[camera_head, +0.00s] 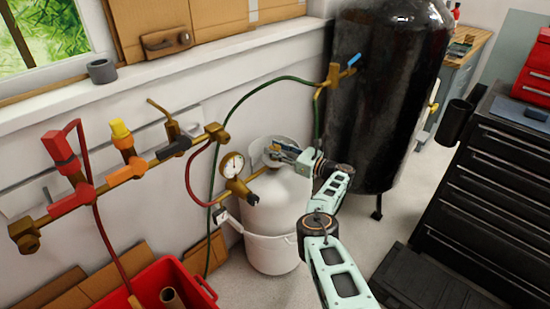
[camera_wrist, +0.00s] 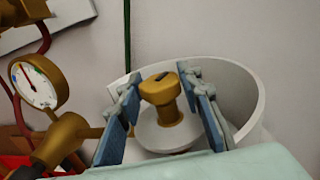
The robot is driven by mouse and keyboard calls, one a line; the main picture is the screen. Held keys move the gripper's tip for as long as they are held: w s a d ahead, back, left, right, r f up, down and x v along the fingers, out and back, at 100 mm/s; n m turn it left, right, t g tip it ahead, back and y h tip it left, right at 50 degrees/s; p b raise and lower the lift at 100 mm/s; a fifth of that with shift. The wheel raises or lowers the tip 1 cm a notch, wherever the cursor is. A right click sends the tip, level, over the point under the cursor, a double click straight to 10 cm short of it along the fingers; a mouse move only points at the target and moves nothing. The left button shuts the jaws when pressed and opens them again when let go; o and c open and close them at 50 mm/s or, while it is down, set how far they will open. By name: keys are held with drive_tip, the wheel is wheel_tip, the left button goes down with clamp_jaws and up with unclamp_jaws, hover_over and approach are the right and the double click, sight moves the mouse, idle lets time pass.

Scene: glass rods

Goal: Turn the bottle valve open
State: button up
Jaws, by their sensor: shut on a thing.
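The bottle is a white gas cylinder (camera_head: 278,215) standing by the wall in the head view. Its brass bottle valve (camera_wrist: 160,90) shows in the middle of the wrist view, above a rounded white top and inside a curved white collar (camera_wrist: 238,92). My gripper (camera_head: 284,153) reaches over the bottle top from the right. In the head view the gripper mostly hides the valve.
A brass pressure gauge (camera_head: 232,163) sits just left of the bottle top and also shows in the wrist view (camera_wrist: 36,84). A wall manifold (camera_head: 125,172) with colored valves is further left. A large black tank (camera_head: 380,100) stands behind my arm. A black tool cabinet (camera_head: 490,190) is right.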

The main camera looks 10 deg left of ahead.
drive_tip(key=shift+f+n+g+y+b, duration=0.15)
drive_tip(key=shift+n+g+y+b, duration=0.65)
drive_tip(key=shift+b, duration=1.7)
drive_tip(key=shift+r+g+b, duration=0.3)
drive_tip(key=shift+g+b, duration=0.2)
drive_tip(key=shift+b, duration=0.1)
drive_tip(key=o, duration=1.1)
drive_tip(key=shift+a, duration=0.1)
drive_tip(key=shift+o, duration=0.3)
drive_tip(key=shift+d+f, duration=0.1)
drive_tip(key=shift+d, duration=0.3)
drive_tip(key=v, duration=1.1)
drive_tip(key=shift+s+r, duration=0.15)
drive_tip(key=shift+r, duration=0.05)
drive_tip(key=shift+d+r, duration=0.1)
drive_tip(key=shift+d, duration=0.05)
